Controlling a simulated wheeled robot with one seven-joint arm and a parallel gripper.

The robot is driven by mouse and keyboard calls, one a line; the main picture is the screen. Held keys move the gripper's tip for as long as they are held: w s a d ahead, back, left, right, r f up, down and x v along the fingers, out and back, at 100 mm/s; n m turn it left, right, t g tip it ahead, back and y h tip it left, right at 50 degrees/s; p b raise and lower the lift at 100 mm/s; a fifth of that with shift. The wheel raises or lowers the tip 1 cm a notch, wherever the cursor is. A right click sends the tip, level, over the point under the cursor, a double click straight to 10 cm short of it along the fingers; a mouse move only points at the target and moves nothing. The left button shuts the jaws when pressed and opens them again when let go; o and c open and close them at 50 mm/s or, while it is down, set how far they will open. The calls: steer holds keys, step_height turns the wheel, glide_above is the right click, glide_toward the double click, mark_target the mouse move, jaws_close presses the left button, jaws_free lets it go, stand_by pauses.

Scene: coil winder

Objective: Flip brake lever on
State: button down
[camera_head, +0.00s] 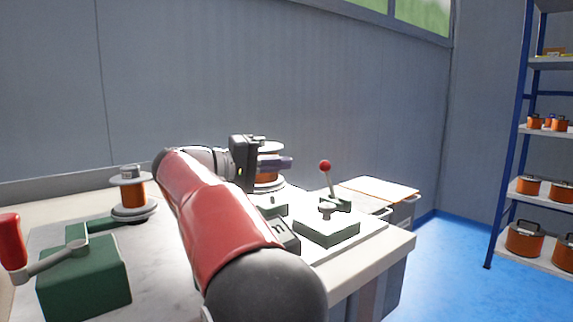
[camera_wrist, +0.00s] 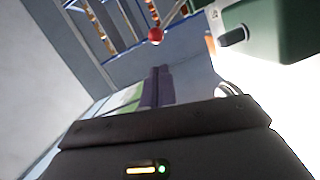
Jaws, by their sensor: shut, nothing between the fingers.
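In the wrist view a red ball (camera_wrist: 155,36) shows just beyond the fingertips. My gripper (camera_head: 290,162) is shut and empty, its purple fingers pointing right toward the knob, with a gap between them. The shut fingers also show in the wrist view (camera_wrist: 158,75). My forearm covers part of the bench in the head view.
A spool with orange winding (camera_head: 133,192) stands at left. A crank with a red handle (camera_head: 11,243) sits on a green box at front left. Another orange spool (camera_head: 268,178) is behind my gripper. Shelves (camera_head: 535,130) stand at far right, with blue floor between.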

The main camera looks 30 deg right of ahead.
mark_target(329, 182)
steer(key=d, duration=0.2)
steer(key=s+d, duration=0.1)
steer(key=d, duration=0.5)
steer(key=shift+s+f, duration=0.15)
steer(key=shift+f, duration=0.1)
